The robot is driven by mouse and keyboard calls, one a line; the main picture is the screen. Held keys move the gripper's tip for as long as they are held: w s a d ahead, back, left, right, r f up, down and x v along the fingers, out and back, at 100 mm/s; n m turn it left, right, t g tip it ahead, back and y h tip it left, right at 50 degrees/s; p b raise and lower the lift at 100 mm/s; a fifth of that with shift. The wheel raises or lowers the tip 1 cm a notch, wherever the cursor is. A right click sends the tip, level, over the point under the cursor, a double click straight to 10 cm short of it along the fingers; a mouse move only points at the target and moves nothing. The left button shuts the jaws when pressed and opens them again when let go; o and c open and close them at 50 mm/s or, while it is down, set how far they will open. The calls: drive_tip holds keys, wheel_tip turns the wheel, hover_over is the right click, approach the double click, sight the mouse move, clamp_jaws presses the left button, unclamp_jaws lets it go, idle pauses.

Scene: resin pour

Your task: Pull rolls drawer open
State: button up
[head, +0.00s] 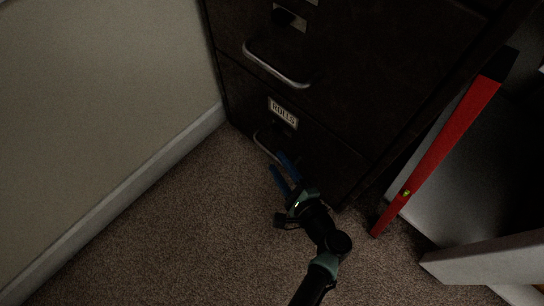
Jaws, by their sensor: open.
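The rolls drawer (323,148) is the lowest drawer of a dark cabinet, with a white label reading ROLLS (284,112). Its front looks flush with the cabinet. Its curved metal handle (266,146) sits below the label, partly hidden behind my gripper's fingers.
Another drawer with a metal handle (276,66) is above. A pale wall with a baseboard (120,187) runs along the left. A red level (440,146) leans right of the cabinet, near a white panel (485,262). Carpet (180,225) in front is clear.

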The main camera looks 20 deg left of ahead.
sight(275, 159)
drive_tip(key=shift+b+x, duration=0.85)
drive_tip(key=shift+x, duration=1.4)
drive_tip(key=shift+c, duration=0.3)
clamp_jaws()
